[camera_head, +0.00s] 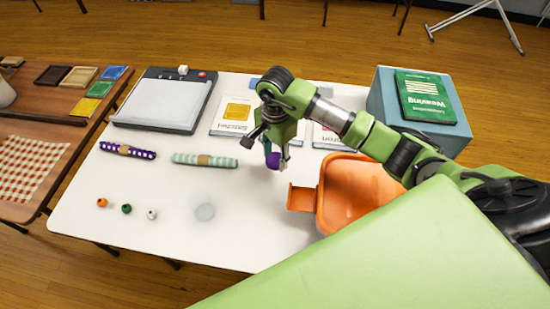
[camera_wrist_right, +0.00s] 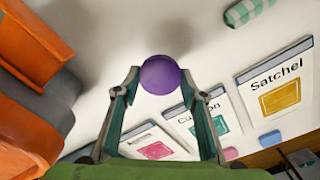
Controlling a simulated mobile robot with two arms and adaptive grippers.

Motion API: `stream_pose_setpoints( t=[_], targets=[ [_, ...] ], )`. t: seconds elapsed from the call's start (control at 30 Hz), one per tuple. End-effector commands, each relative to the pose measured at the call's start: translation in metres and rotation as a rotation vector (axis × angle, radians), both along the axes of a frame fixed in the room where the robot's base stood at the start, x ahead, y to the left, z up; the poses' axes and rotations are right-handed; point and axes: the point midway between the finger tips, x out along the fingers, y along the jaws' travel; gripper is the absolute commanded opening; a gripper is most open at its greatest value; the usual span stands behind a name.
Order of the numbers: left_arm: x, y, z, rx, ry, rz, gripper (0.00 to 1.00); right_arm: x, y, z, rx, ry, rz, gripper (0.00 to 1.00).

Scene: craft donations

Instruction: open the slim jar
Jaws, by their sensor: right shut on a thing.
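My right gripper (camera_head: 277,158) is shut on a round purple piece (camera_head: 273,161), which looks like a lid, and holds it over the white table. In the wrist view the purple piece (camera_wrist_right: 161,75) sits between the two fingertips of the right gripper (camera_wrist_right: 162,78). A clear, pale, round-topped thing (camera_head: 204,212), which looks like the slim jar, stands on the table to the left of the gripper and nearer to me. No lid shows on it. My left gripper is not in view.
An orange bin (camera_head: 345,190) stands just right of the gripper. Purple dotted (camera_head: 127,150) and mint striped (camera_head: 205,160) rolls, several small beads (camera_head: 126,208) and a paper trimmer (camera_head: 165,100) lie leftward. A blue box (camera_head: 440,138) stands back right. The front middle of the table is clear.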

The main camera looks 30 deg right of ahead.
Motion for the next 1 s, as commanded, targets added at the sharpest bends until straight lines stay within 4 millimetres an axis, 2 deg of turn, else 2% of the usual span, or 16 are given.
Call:
stream_pose_setpoints(
  t=[0.27,0.5,0.93,0.97,1.0],
  targets=[
    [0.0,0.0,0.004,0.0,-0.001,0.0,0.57,0.014,-0.006,-0.019,0.001,0.001,-0.001,0.13],
    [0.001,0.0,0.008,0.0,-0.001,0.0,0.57,0.016,-0.007,-0.049,0.002,0.003,0.0,0.13],
    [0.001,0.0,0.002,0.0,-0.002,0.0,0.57,0.016,-0.008,-0.058,0.0,0.0,0.001,0.13],
    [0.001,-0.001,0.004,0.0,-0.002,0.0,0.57,0.016,-0.007,-0.056,0.0,0.0,0.002,0.46],
    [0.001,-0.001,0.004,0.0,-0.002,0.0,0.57,0.016,-0.007,-0.055,0.0,0.0,0.001,0.55]
  ],
)
